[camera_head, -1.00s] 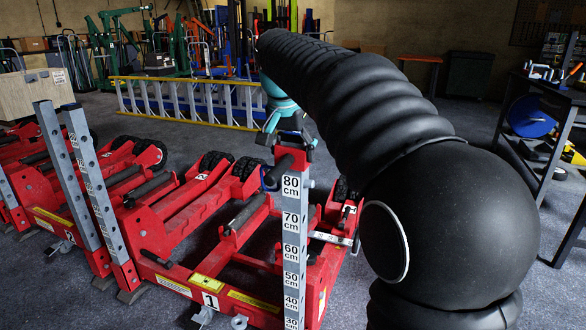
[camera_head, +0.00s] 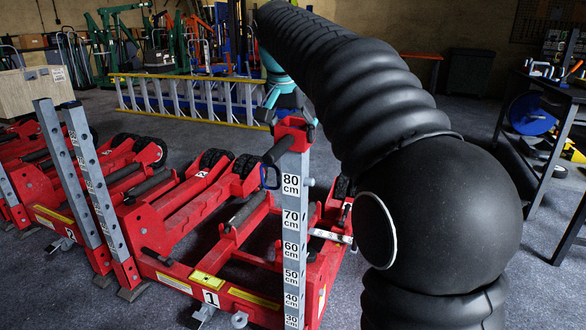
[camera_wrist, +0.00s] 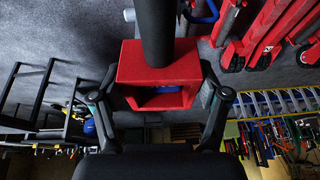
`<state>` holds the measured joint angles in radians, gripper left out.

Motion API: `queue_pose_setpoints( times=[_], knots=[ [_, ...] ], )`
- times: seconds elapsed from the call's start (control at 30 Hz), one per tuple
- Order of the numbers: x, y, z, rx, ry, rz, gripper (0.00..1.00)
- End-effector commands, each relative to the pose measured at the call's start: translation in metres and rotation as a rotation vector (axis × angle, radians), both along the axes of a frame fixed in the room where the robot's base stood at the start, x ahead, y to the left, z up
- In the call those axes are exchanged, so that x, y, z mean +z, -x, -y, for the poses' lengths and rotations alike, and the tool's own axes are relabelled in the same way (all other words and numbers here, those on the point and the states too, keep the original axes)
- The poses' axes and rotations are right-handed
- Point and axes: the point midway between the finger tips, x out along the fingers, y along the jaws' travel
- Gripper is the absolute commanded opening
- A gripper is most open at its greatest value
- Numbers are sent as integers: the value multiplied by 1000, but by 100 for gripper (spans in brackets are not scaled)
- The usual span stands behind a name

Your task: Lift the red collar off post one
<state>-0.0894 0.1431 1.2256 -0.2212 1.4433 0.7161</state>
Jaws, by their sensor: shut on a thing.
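Post one (camera_head: 291,235) is a grey upright with a centimetre scale, standing at the front right corner of the red jack marked 1. The red collar (camera_head: 294,123) is at the top of the post, above the 80 cm mark, with a black padded bar sticking out of it. In the wrist view the collar (camera_wrist: 160,62) is a red box with an opening, between my two fingers. My gripper (camera_head: 290,108) is teal and black and is shut on the collar from above. I cannot tell whether the collar is fully clear of the post top.
The red jack (camera_head: 250,299) spreads left of the post, with a second jack beside it and two perforated grey uprights (camera_head: 95,195). A blue loop (camera_head: 270,176) is beside the post. A dark shelf rack (camera_head: 540,150) stands right.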

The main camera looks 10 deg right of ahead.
Motion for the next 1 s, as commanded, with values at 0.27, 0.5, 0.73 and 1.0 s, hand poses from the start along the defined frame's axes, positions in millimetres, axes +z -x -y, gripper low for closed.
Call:
queue_pose_setpoints(
  times=[0.27,0.5,0.73,1.0],
  knots=[
    [12,-1,0,-1,0,2,33],
    [22,0,0,-1,0,2,33],
    [32,0,0,0,0,4,33],
    [42,-1,0,-1,0,2,33]
  ],
)
